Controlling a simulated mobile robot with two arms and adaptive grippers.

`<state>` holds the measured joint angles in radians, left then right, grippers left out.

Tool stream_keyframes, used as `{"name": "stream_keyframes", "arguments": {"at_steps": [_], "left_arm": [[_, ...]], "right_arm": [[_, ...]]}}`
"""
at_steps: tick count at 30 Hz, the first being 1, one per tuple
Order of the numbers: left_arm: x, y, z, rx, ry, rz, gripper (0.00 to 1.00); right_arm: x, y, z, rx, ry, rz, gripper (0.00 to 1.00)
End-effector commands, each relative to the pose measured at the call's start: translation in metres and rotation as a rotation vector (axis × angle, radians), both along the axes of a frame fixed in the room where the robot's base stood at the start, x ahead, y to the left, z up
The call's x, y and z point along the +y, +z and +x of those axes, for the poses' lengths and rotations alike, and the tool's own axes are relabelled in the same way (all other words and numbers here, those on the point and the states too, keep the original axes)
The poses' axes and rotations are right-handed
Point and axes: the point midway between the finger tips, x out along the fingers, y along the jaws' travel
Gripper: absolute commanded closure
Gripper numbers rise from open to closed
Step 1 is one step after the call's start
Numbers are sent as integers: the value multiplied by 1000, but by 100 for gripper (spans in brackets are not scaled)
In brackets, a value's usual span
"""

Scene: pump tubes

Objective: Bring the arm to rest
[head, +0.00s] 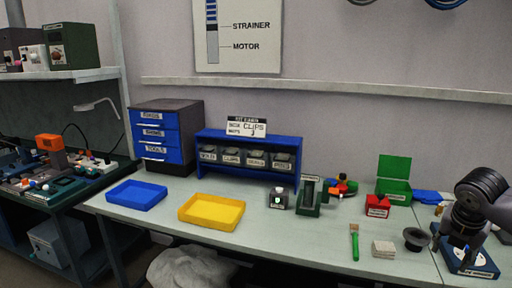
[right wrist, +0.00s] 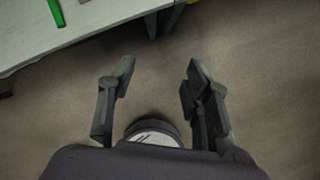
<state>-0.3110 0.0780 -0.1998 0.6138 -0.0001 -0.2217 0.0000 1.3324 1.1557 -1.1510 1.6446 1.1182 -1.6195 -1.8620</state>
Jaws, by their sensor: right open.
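My right arm comes in at the right edge of the head view, with its dark wrist and my right gripper (head: 468,232) in front of the right end of the bench. In the right wrist view the right gripper (right wrist: 158,72) is open. Its two dark fingers stand well apart with nothing between them, over bare floor beyond the bench edge. My left gripper and left arm are not in view.
The bench (right wrist: 75,22) edge and a green-handled brush (right wrist: 57,12) show at upper left of the wrist view. In the head view, a blue tray (head: 137,195), yellow tray (head: 211,211), black funnel (head: 416,238) and blue-based stand (head: 480,262) are on the bench.

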Motion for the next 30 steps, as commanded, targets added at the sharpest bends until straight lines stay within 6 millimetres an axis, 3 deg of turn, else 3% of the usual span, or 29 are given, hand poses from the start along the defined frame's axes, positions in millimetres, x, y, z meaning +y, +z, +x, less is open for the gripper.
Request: {"name": "stream_keyframes", "arguments": {"at_steps": [5, 10, 14, 17, 20, 23, 26, 30], "left_arm": [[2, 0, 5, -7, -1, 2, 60], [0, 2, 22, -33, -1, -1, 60], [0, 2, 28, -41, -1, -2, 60], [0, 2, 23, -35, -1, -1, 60], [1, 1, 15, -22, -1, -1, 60], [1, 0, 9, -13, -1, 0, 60], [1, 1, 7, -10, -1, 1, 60], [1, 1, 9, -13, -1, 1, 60]], "right_arm": [[8, -21, 20, -45, -60, 38, 55], [19, -49, 42, -104, -142, 91, 55], [29, -83, 60, -156, -231, 152, 55], [39, -119, 73, -198, -321, 212, 55], [52, -172, 82, -240, -445, 293, 55], [68, -245, 79, -279, -616, 393, 55], [81, -318, 60, -303, -792, 479, 55], [97, -411, 11, -311, -1020, 562, 55]]}}
